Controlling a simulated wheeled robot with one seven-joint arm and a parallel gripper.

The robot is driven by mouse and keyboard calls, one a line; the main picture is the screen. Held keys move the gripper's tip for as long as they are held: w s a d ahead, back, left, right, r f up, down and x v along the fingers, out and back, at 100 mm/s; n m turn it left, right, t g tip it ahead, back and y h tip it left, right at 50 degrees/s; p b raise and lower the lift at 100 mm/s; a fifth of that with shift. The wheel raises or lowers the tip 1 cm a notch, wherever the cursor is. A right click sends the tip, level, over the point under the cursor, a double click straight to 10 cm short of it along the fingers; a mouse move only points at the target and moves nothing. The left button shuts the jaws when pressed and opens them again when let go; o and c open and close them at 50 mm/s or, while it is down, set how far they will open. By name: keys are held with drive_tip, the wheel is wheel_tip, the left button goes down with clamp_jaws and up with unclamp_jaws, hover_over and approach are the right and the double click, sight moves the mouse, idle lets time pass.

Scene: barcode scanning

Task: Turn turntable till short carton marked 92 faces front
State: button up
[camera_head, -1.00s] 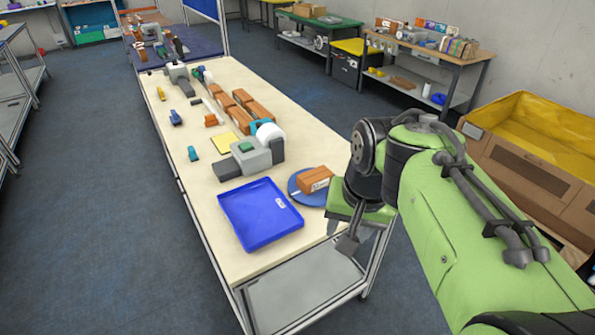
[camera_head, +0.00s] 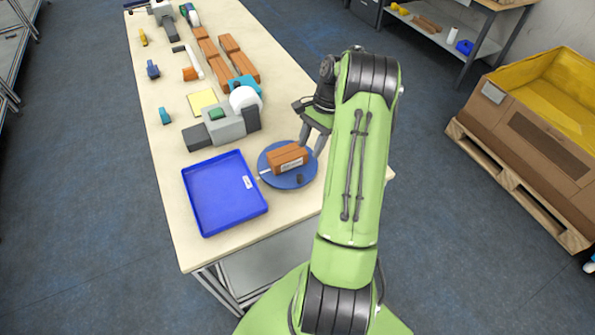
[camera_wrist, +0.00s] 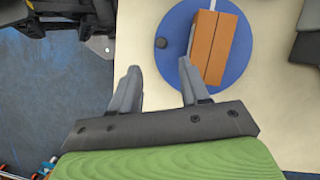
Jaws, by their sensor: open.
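A brown carton (camera_head: 288,158) lies on the round blue turntable (camera_head: 292,181) near the front right edge of the table. A pale label shows on its side, but its writing is too small to read. In the wrist view the carton (camera_wrist: 213,47) lies on the turntable (camera_wrist: 172,57), with a dark knob (camera_wrist: 161,43) near the rim. The knob also shows in the head view (camera_head: 299,179). My gripper (camera_head: 314,145) is at the turntable's right side in the head view. In the wrist view my gripper (camera_wrist: 158,78) is open and empty, its fingertips at the turntable's near rim.
A blue tray (camera_head: 225,194) lies left of the turntable. A grey device with a white roll (camera_head: 233,121) stands behind the tray. Several brown boxes (camera_head: 240,66) line the table's far right part. A yellow-lined crate (camera_head: 540,120) stands on a pallet at right.

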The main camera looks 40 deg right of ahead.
sight(300, 175)
drive_tip(key=x, duration=1.1)
drive_tip(key=shift+d+f+b, duration=0.15)
drive_tip(key=shift+b, duration=0.2)
clamp_jaws()
